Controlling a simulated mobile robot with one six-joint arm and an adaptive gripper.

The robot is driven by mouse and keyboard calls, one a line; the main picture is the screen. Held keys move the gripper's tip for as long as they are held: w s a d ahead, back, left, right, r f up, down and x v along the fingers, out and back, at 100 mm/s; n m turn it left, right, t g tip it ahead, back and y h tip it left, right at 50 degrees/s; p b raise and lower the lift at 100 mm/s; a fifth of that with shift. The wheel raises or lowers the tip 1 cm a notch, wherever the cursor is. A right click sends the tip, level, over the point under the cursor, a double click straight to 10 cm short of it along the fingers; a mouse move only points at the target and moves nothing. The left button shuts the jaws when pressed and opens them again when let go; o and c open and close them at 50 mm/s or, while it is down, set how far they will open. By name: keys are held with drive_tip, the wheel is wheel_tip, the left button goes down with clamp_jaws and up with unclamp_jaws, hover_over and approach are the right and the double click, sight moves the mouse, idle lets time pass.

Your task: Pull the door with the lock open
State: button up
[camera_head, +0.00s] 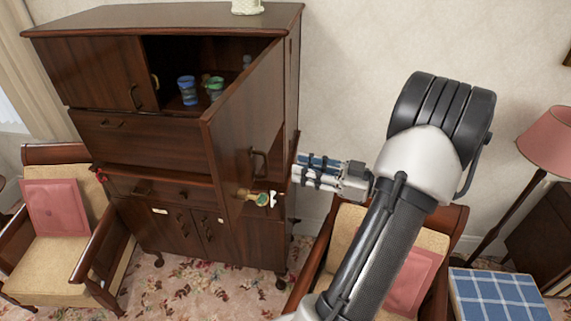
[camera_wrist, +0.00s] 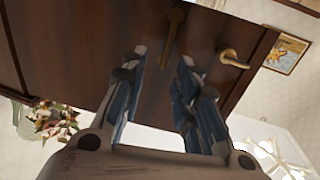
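The dark wooden cabinet door (camera_head: 245,125) stands swung open toward the front, showing the upper right compartment. In the wrist view, the door (camera_wrist: 80,50) fills the upper part, with the handle (camera_wrist: 173,38) and the brass lock fitting (camera_wrist: 233,59). My gripper (camera_head: 301,171) is just right of the door in the head view. In the wrist view, my gripper (camera_wrist: 163,58) has its blue-padded fingers apart, with nothing held between them. Whether a finger touches the door is unclear.
Blue and green cups (camera_head: 188,90) stand inside the compartment. A left door (camera_head: 95,73) and lower drawers are closed. A wooden armchair (camera_head: 60,205) stands at left; another (camera_head: 432,250) is below my arm. A pink lamp (camera_head: 550,140) is at right.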

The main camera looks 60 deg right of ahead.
drive_tip(key=s, duration=0.2)
drive_tip(key=shift+s+d, duration=0.25)
drive_tip(key=shift+s, duration=0.15)
